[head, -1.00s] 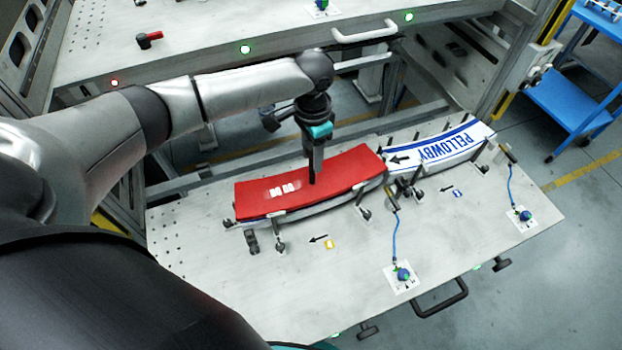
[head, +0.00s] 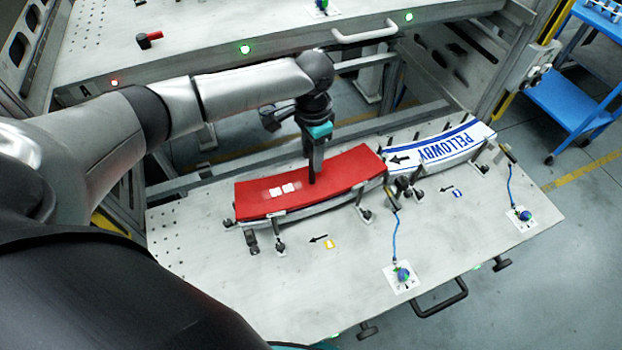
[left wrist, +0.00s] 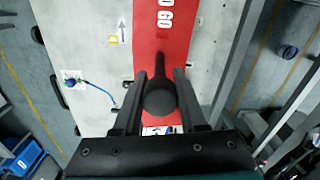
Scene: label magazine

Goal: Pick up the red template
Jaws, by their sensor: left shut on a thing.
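The red template (head: 345,172) is a long, curved red plate with white lettering. It lies over the stack of labels in the left bay of the bench. A dark upright handle with a round knob (left wrist: 160,98) stands on it; the knob shows between the fingers in the left wrist view. My left gripper (head: 314,150) comes down from above and is shut on this handle. The template (left wrist: 176,35) runs away from the fingers in the left wrist view. I cannot see a clear gap between template and labels. My right gripper is not in view.
White labels with blue "PELLOWBY" lettering (head: 445,147) lie in the right bay. Dark posts and clamps (head: 280,247) stand around both stacks. Blue cables (head: 395,240) rise from the bench top (head: 320,285). A second bench (head: 200,45) stands behind, a blue cart (head: 570,100) at right.

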